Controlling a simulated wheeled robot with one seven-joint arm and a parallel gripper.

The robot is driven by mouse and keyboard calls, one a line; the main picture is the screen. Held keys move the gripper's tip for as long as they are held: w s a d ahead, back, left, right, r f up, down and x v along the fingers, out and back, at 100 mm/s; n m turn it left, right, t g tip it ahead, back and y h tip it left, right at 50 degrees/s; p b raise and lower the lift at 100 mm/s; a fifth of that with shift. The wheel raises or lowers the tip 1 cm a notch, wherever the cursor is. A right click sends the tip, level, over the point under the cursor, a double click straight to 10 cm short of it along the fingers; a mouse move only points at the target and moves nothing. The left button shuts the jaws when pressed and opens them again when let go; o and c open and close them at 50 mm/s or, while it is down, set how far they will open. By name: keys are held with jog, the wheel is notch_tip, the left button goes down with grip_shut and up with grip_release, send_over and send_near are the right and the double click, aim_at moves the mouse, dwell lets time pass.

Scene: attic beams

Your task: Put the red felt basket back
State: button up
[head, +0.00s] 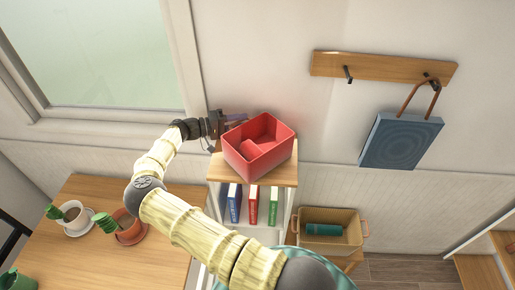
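The red felt basket (268,164) is an open box with a red rolled or cylindrical thing (252,142) inside. It is at the wooden top (285,174) of a small white shelf unit, turned at an angle to it. I cannot tell whether it rests fully on the top or is slightly above it. My gripper (236,120) is at the basket's back left side, close to its rim. The fingers are small and partly hidden, so I cannot tell whether they are open or shut on the rim.
Books (253,205) stand in the shelf below. A tan bin (347,222) holding a teal roll is to the right. A wall rail (385,67) has an empty hook and a hanging blue bag (400,142). A wooden table (110,255) with potted plants is at left.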

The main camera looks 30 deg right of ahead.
grip_shut()
jog(key=shift+a+b, duration=0.1)
jog(key=shift+b, duration=0.4)
jog(key=shift+s+r+b, duration=0.15)
jog(key=shift+b, duration=0.25)
notch_tip(320, 180, up, 6)
jog(key=b, duration=0.4)
jog(key=shift+r, duration=0.25)
jog(key=s+a+b, duration=0.8)
jog(key=s+a, duration=0.3)
jog(key=s, duration=0.5)
jog(key=shift+s, duration=0.15)
